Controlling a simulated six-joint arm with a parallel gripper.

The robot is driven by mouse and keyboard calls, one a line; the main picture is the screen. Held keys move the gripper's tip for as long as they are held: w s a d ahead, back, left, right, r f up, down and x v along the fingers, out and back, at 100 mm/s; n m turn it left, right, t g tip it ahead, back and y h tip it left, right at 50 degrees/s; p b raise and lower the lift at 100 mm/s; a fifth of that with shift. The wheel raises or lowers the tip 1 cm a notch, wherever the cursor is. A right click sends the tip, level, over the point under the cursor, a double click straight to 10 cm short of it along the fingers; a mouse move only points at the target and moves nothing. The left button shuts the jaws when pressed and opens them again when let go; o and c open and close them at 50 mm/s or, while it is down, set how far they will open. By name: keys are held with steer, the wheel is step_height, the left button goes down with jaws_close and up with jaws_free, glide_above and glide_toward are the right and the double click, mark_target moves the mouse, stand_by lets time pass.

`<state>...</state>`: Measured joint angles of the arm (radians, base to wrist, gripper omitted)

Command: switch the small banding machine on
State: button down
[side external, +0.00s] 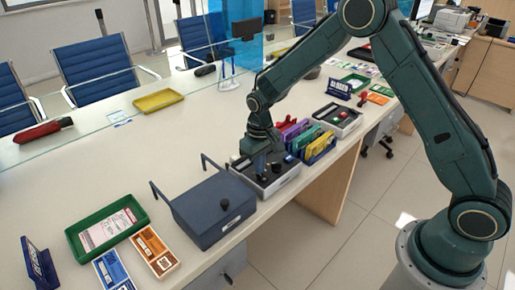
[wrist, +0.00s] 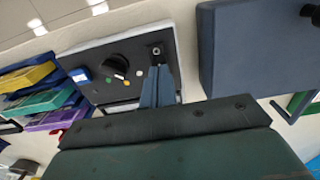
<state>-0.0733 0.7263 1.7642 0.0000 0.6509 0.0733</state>
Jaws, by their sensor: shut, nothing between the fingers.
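A low light-grey unit with a black top panel, which looks like the small banding machine (side external: 284,181), stands on the counter near its front edge. In the wrist view its panel (wrist: 100,92) carries a large black knob (wrist: 117,68), a blue-and-white piece at one corner, several small coloured buttons and a small metal switch (wrist: 156,50) in a dark square mount. My gripper (side external: 262,171) is over this panel, fingers pointing down. In the wrist view the blue-grey fingers (wrist: 157,72) are together and empty, their tips close to the switch. I cannot tell whether they touch it, or which way the switch is set.
A dark blue box (side external: 205,212) with a black knob and raised arms stands close beside the machine. A green tray (side external: 75,242) lies at left; the counter's middle is clear.

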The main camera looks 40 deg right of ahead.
steer(key=shift+f, duration=0.65)
stand_by(0.5)
steer(key=shift+r, duration=3.6)
